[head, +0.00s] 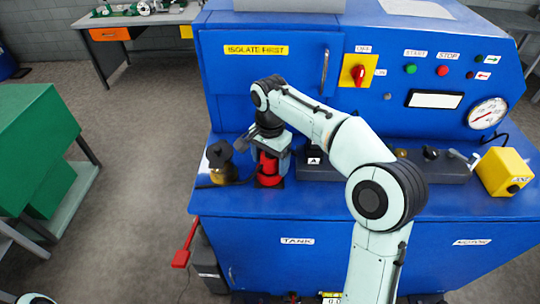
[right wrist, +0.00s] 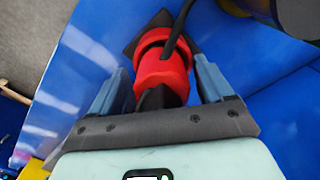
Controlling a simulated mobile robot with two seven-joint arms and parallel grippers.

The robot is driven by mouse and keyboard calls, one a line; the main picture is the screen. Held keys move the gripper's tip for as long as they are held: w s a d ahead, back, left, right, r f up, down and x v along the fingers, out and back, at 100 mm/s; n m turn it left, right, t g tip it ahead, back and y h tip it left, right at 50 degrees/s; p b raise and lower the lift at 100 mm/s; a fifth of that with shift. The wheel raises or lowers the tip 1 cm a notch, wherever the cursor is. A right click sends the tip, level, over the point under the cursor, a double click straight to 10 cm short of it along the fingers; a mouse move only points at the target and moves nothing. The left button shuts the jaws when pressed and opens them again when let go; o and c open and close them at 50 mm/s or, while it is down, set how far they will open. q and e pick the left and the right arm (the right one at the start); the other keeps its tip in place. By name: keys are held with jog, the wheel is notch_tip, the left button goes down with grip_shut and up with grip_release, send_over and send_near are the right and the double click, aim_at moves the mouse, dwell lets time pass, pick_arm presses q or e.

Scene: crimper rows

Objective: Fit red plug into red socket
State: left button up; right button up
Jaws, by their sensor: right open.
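The red plug (right wrist: 165,75) stands between the two fingers of my right gripper (right wrist: 162,72) in the right wrist view, with a gap on each side. Its dark end points toward the gripper's palm. Its far end meets a red ring, the red socket (right wrist: 152,37), on a dark square plate; how deep it sits cannot be told. In the head view my right gripper (head: 270,158) is over the red plug (head: 268,165), at the bench's left part, hiding its top. My left gripper is out of view.
A black plug-like piece (head: 222,165) with a cable stands just left of the red one. A dark box marked A (head: 318,165) is to the right. A yellow box (head: 505,172) sits at the right end. A red lever (head: 183,250) hangs below the bench's left edge.

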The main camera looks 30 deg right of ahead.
notch_tip(320, 180, up, 12)
jog(key=shift+w+r, duration=0.1)
jog(key=shift+w, duration=0.05)
dwell(0.3)
dwell(0.5)
